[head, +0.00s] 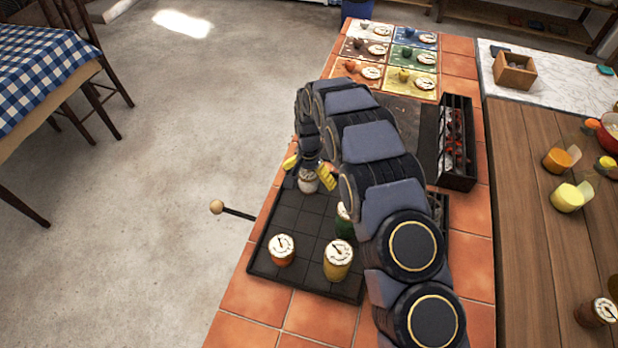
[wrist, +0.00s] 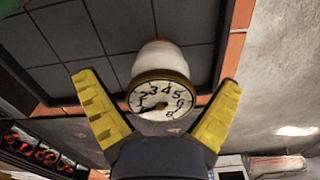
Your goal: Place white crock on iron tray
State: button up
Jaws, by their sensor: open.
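The white crock (head: 308,183) is at the far left corner of the dark gridded iron tray (head: 290,217) in the head view. In the wrist view its white body (wrist: 160,62) and dial-faced lid (wrist: 160,98) show, with the tray's squares (wrist: 110,32) behind; it appears to stand on the tray. My gripper (head: 308,170) is above the crock with its yellow fingers spread. In the wrist view my gripper (wrist: 160,115) has one finger on each side of the lid, with gaps to both. The crock's base contact is hard to see.
Orange (head: 282,251), yellow (head: 338,260) and partly hidden green (head: 346,226) crocks stand on the tray. A coal trough (head: 457,150) is at right. Coloured squares with small pots (head: 403,54) lie at the back. A knobbed rod (head: 217,207) sticks out left.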

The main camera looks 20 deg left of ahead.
aim_at(310, 171)
notch_tip(310, 171, up, 11)
jog(key=shift+r, duration=0.2)
jog(key=shift+d+r, duration=0.1)
jog(key=shift+r, duration=0.05)
jog(key=s+d+r, duration=1.3)
jog(key=d+r, duration=0.1)
jog(key=d, duration=0.3)
jog(key=s+d+r+n, duration=0.1)
jog(key=s+d, duration=0.2)
jog(key=s, duration=0.7)
jog(key=s+d+r+n+g, duration=0.1)
jog(key=s+d, duration=0.3)
jog(key=s, duration=0.6)
jog(key=shift+d+r+n+g, duration=0.15)
jog(key=shift+r+n+g, duration=0.05)
jog(key=shift+n+g, duration=0.1)
jog(key=shift+s, duration=0.1)
